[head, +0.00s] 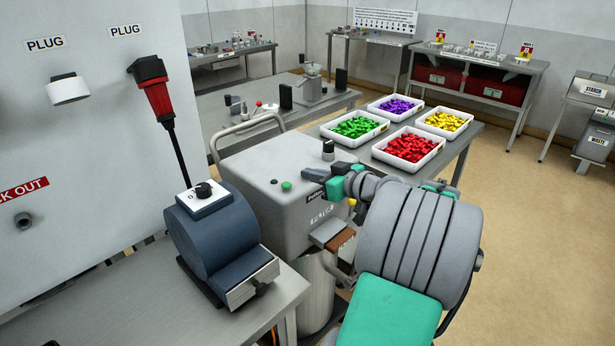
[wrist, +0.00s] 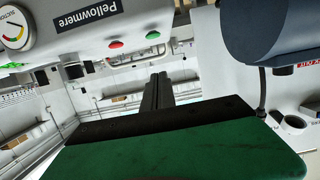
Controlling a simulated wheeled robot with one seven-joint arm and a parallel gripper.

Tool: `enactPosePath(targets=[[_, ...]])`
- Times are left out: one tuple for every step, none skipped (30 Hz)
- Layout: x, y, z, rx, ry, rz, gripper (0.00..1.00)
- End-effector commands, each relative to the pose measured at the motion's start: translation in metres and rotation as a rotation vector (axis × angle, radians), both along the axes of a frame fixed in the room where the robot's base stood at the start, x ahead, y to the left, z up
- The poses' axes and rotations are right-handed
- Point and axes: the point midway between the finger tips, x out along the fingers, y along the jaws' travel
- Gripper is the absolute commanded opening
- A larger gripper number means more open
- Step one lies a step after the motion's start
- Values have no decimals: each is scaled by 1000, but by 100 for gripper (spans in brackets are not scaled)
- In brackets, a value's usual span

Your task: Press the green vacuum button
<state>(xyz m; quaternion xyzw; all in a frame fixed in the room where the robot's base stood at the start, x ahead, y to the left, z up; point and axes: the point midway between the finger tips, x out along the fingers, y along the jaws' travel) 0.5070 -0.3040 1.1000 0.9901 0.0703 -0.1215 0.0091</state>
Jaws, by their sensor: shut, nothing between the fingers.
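The green button (head: 287,185) is on the top of the grey vacuum machine (head: 250,205), left of my gripper in the head view. The green button (wrist: 153,34) also shows near the top of the wrist view, beside a red button (wrist: 116,44). My gripper (head: 308,174) is shut and empty, close to the machine's top and to the right of the green button, apart from it. In the wrist view my closed fingers (wrist: 158,80) point up the picture, below the green button, with a gap between them.
A blue motor-like unit (head: 212,235) stands left of the machine on the bench. Trays of coloured pieces, such as the green tray (head: 354,127), sit on the table behind. Open floor lies at the right.

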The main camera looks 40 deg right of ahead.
Motion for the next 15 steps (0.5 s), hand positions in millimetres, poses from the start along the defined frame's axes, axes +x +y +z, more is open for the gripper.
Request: enactPosePath(targets=[[11,3,0,2,0,6,0],[17,4,-2,3,1,5,0],[25,5,-4,3,0,4,0],[32,6,-5,2,1,5,0],[38,7,-7,3,1,4,0],[47,8,-9,3,1,3,0],[53,9,-11,3,1,3,0],[59,9,-12,3,1,3,0],[68,10,-14,2,1,2,0],[73,11,-16,3,1,3,0],[77,11,-20,3,2,0,0],[74,9,-30,7,4,-3,0],[74,9,-36,7,4,-4,0],[73,9,-40,7,4,-4,0],[74,9,-45,5,2,-4,0]])
